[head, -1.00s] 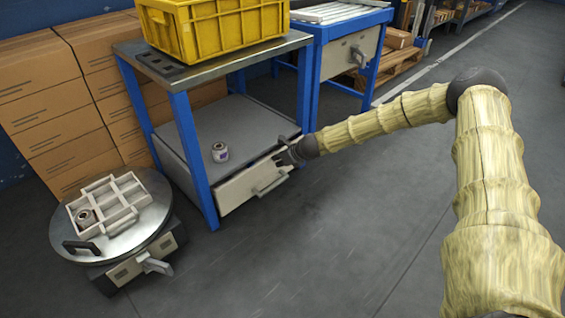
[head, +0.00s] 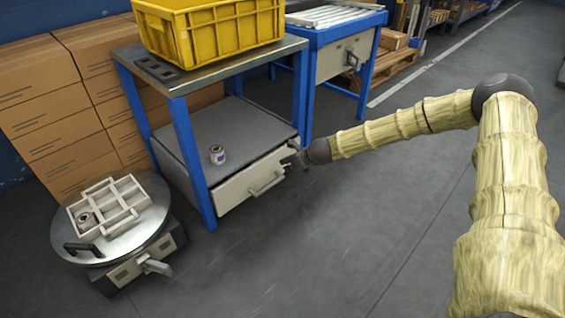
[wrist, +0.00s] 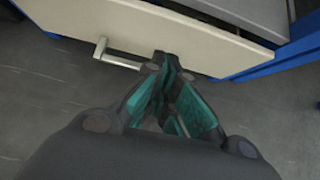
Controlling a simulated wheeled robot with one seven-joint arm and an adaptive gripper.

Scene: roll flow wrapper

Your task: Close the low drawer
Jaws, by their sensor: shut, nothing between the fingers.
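The low drawer is a pale cream front (head: 245,190) with a bar handle (head: 267,183), under the grey lower shelf of the blue-legged table. In the wrist view its front (wrist: 200,42) spans the top, with the handle (wrist: 118,58) left of the fingertips. A narrow dark gap shows behind its upper edge; how far out it stands is hard to tell. My gripper (head: 290,164) is at the right end of the front. In the wrist view my gripper (wrist: 166,62) is shut and empty, its tips by the front's lower edge. Contact cannot be told.
A small can (head: 217,154) stands on the lower shelf (head: 240,130). A yellow crate (head: 215,35) sits on the tabletop. A round cart (head: 150,225) with a divided tray (head: 118,200) stands at left. Cardboard boxes (head: 45,100) are stacked behind. Floor in front is clear.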

